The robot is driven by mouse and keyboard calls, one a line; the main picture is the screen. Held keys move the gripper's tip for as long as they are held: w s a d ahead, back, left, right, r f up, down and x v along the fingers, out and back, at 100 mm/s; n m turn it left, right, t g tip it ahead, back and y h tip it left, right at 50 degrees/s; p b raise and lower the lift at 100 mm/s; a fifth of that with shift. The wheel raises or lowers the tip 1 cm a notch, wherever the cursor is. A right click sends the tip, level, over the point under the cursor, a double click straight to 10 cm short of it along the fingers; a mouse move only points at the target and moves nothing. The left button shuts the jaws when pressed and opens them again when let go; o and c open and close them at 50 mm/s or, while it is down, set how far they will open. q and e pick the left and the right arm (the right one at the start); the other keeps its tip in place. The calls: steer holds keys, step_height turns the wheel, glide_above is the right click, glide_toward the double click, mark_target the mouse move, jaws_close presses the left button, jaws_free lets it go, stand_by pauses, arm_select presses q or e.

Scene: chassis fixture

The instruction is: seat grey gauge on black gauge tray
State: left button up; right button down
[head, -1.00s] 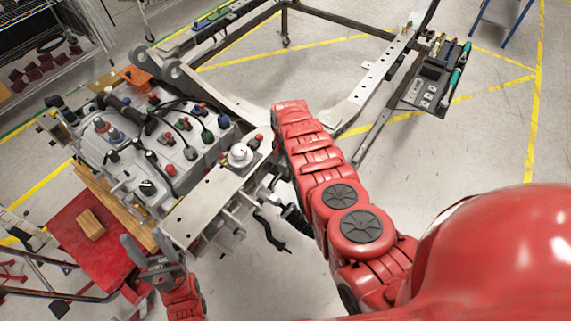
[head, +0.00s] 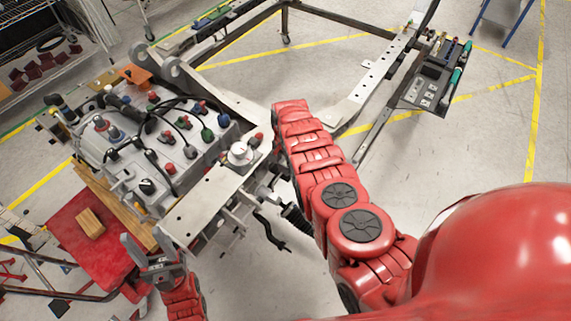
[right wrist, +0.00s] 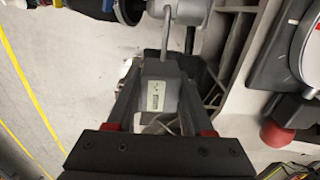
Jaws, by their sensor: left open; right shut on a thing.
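The grey gauge (right wrist: 158,92), a small block with a pale label, is between the fingers of my right gripper (right wrist: 158,108) in the right wrist view, and the gripper is shut on it. In the head view my right arm hides this gripper and the gauge. A black tray (head: 411,97) at the far right carries several grey pieces and green-handled tools; it looks like the gauge tray, well apart from my right gripper. My left gripper (head: 148,243) is open and empty near the red table.
A large grey engine-like block (head: 185,150) with hoses and coloured caps stands at left. A white dial (head: 240,153) and a red knob (right wrist: 277,135) sit close to my right gripper. A metal chassis rail (head: 375,80) runs toward the tray. Open floor lies right.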

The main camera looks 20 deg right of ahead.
steer(key=shift+f+b, duration=0.95)
steer(key=shift+f, duration=0.1)
steer(key=shift+w, duration=0.1)
steer(key=shift+c, duration=1)
jaws_free()
steer(key=shift+f, duration=0.1)
step_height(320, 180, up, 7)
steer(key=p, duration=0.6)
steer(key=shift+p, duration=0.3)
